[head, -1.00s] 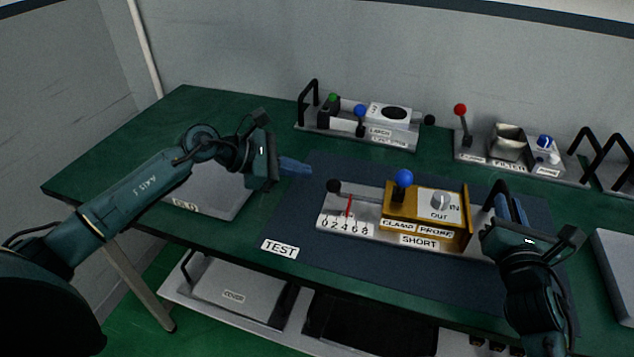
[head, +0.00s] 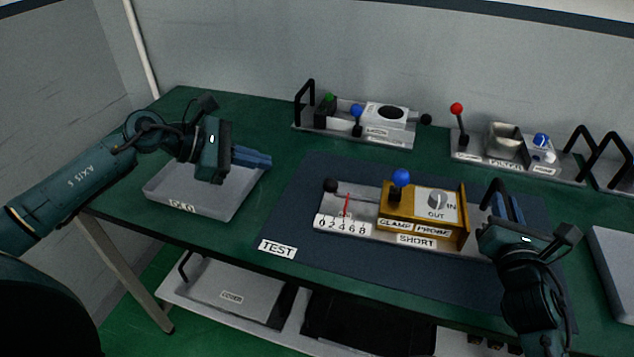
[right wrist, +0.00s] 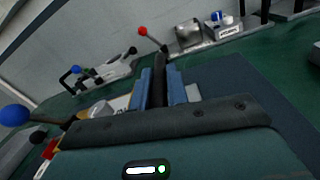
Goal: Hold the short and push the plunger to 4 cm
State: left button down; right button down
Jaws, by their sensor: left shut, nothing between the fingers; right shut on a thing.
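The short (head: 417,239) lies on the dark mat, a pale base with a yellow block (head: 405,215). Its plunger's black knob (head: 330,185) is at the left end. A red pointer (head: 346,207) stands near the 4 on the 0–8 scale (head: 342,227). The blue clamp knob (head: 400,177) rises from the block, beside the grey probe dial (head: 437,200). My right gripper (head: 507,203) is shut on the short's black handle (head: 492,190); the handle shows between its fingers in the right wrist view (right wrist: 160,82). My left gripper (head: 254,158) is shut, empty, left of and apart from the plunger.
A grey tray (head: 228,208) lies under my left gripper. The latch unit (head: 350,140) stands at the back, the filter unit (head: 505,165) at the back right. A pale panel (head: 612,250) is at the right edge. The TEST label (head: 277,249) marks the mat's front left.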

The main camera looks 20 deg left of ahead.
jog(key=c, duration=1.6)
grip_release()
jog(key=shift+w+d+f, duration=0.1)
jog(key=shift+f, duration=0.25)
jog(key=o, duration=0.3)
jog(key=shift+r, duration=0.2)
jog(key=s, duration=0.8)
jog(key=s+d, duration=0.1)
jog(key=s, duration=0.3)
jog(key=shift+s, duration=0.15)
